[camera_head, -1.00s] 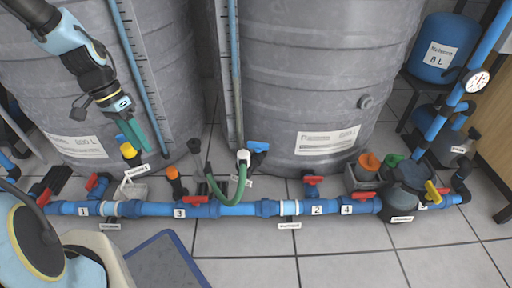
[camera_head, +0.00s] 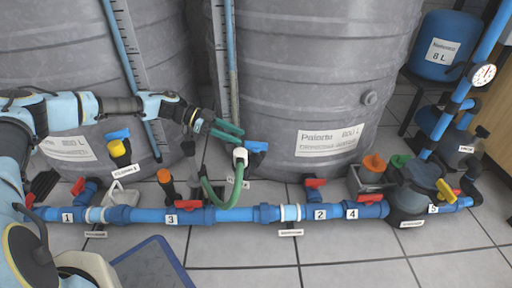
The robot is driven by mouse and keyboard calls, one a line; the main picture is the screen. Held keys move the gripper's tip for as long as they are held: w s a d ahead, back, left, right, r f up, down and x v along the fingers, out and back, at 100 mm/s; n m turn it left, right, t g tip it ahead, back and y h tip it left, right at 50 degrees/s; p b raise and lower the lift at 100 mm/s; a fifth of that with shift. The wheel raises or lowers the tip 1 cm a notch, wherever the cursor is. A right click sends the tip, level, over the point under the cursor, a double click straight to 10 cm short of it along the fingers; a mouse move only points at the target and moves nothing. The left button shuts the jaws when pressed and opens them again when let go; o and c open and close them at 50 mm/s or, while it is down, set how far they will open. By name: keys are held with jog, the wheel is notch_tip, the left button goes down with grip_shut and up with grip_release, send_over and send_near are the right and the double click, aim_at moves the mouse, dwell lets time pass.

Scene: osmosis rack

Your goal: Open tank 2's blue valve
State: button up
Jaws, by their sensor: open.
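A blue valve handle (camera_head: 257,146) sits at the front foot of the right-hand grey tank (camera_head: 310,70), beside a white fitting (camera_head: 240,157) with a green hose (camera_head: 228,195). My gripper (camera_head: 240,132) reaches in from the left, with teal fingers pointing right. It is open and empty, just above and left of the blue handle. A small gap seems to separate the fingertips from the handle; exact depth is hard to tell. Another blue handle (camera_head: 117,134) sits above a yellow part (camera_head: 117,148) on the left-hand grey tank (camera_head: 60,75).
A blue pipe (camera_head: 235,215) with red valves, including one by label 3 (camera_head: 188,204), runs along the floor. A dark upright handle (camera_head: 188,150) stands left of the hose. A pump (camera_head: 408,200) stands at right.

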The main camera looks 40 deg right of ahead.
aim_at(253, 142)
jog(key=b+x, duration=0.2)
jog(key=x, duration=0.4)
jog(key=shift+s+d+f+b, duration=0.1)
jog(key=shift+f+b, duration=0.05)
jog(key=shift+b, duration=0.2)
jog(key=shift+s+d+f, duration=0.1)
jog(key=shift+s+d, duration=0.25)
jog(key=shift+s, duration=0.05)
grip_shut()
